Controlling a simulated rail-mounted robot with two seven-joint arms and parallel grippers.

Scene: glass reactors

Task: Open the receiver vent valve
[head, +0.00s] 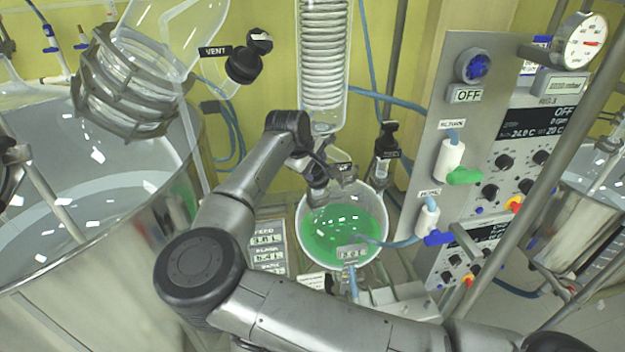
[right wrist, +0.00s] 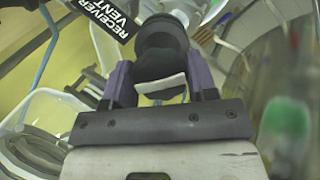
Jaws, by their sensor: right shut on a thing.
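The receiver vent valve is a dark round knob (right wrist: 161,62) with a pale bar on its face, in the right wrist view. A black label (right wrist: 104,22) reading RECEIVER VENT is beside it. My right gripper (right wrist: 161,84) has one purple-grey finger on each side of the knob and is shut on it. In the head view, my right gripper (head: 325,178) is just above the bowl-like glass receiver (head: 343,225) holding green liquid. The knob is largely hidden there by the gripper and wrist. The valve's inner state cannot be told.
A coiled glass condenser (head: 323,60) stands just behind my right wrist. Another black valve (head: 387,138) is right of the gripper. A different knob labelled VENT (head: 246,64) is upper left. A control panel (head: 455,75) stands at right, and a large reactor vessel (head: 125,265) at left.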

